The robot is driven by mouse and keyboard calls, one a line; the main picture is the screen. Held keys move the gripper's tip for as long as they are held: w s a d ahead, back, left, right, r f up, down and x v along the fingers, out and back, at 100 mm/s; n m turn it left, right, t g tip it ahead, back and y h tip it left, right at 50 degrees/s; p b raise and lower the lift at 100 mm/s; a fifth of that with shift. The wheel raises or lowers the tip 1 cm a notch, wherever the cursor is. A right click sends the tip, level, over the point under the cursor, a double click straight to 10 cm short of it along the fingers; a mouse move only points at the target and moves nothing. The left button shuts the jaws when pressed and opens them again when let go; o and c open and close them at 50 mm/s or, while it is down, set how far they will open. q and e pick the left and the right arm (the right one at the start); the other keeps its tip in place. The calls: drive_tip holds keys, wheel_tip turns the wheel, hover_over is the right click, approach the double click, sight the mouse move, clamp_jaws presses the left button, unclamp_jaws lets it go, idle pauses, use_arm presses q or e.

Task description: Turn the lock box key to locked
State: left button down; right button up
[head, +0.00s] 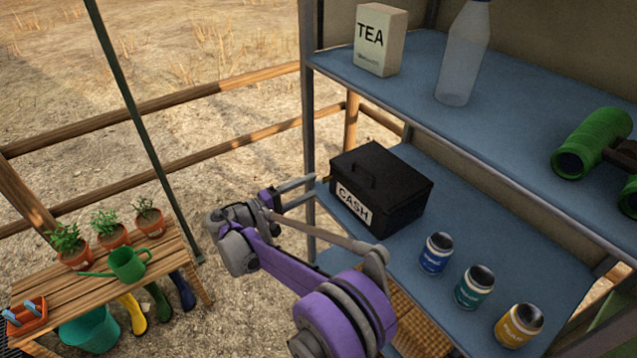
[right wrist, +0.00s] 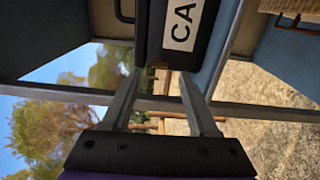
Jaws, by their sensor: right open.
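The lock box is a black cash box (head: 395,185) with a top handle and a white CASH label, on the middle blue shelf. In the right wrist view the box (right wrist: 154,38) appears sideways. A small brownish piece, perhaps the key (right wrist: 160,65), shows at the box's edge; its turn position is too small to tell. My right gripper (head: 316,187) points at the left end of the box. In the right wrist view my right gripper (right wrist: 161,76) is open, with the brownish piece between or just beyond its fingertips. My left gripper is not in view.
A grey shelf post (head: 308,110) stands close by the gripper. A tea box (head: 380,40), a clear bottle (head: 462,60) and green binoculars (head: 590,143) are on the upper shelf. Several jars (head: 436,255) stand right of the box. A plant bench (head: 165,255) is at left.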

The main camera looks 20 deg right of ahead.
drive_tip(key=v, duration=0.6)
drive_tip(key=shift+a, duration=0.1)
drive_tip(key=s+d+r+g+y+p, duration=0.2)
drive_tip(key=s+d+y+p, duration=0.35)
drive_tip(key=s+d, duration=0.7)
drive_tip(key=s+a+f+m+y+p, duration=0.1)
drive_tip(key=s+m+y, duration=0.1)
drive_tip(key=s+y, duration=0.3)
drive_tip(key=s+a+f+m+t+y+p, duration=0.1)
drive_tip(key=s+y, duration=0.5)
drive_tip(key=s, duration=0.8)
drive_tip(key=shift+s+f+m+p, duration=0.25)
drive_tip(key=shift+f+m+p, duration=0.1)
drive_tip(key=shift+m+p, duration=0.4)
drive_tip(key=shift+y, duration=0.25)
